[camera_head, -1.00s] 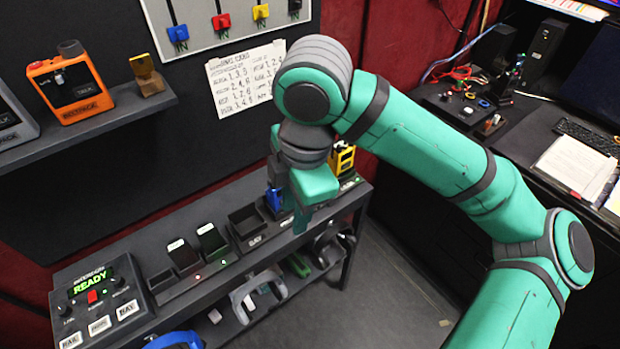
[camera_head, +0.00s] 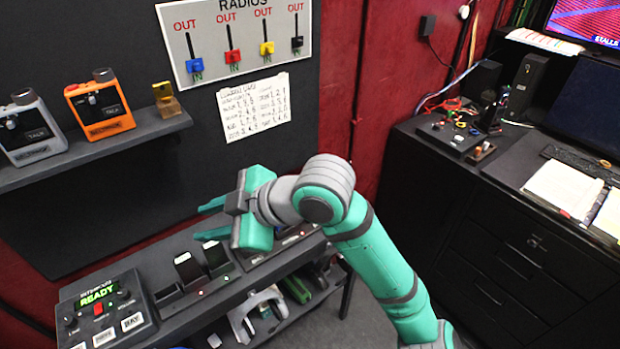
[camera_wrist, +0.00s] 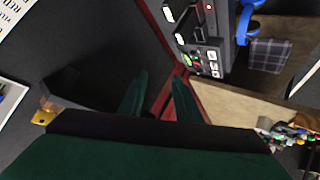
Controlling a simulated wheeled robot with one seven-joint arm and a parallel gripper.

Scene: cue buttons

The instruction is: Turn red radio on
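I cannot make out a red radio in either view. A red tag (camera_head: 233,57) sits on the white RADIOS board (camera_head: 285,50), between a blue tag (camera_head: 195,67) and a yellow tag (camera_head: 267,48). Dark upright items (camera_head: 187,268) stand in the row of holders on the bench. My gripper (camera_head: 212,218) is open and empty above this row, its fingers pointing left. My arm and gripper hide part of the bench behind. The wrist view also shows my gripper (camera_wrist: 160,100) with its two fingers apart and nothing between them.
A console (camera_head: 102,305) reading READY stands at the bench's left end. A wall shelf (camera_head: 90,150) holds an orange pack (camera_head: 100,108), a grey pack (camera_head: 30,130) and a small amber-topped block (camera_head: 166,100). A desk (camera_head: 430,135) is at right.

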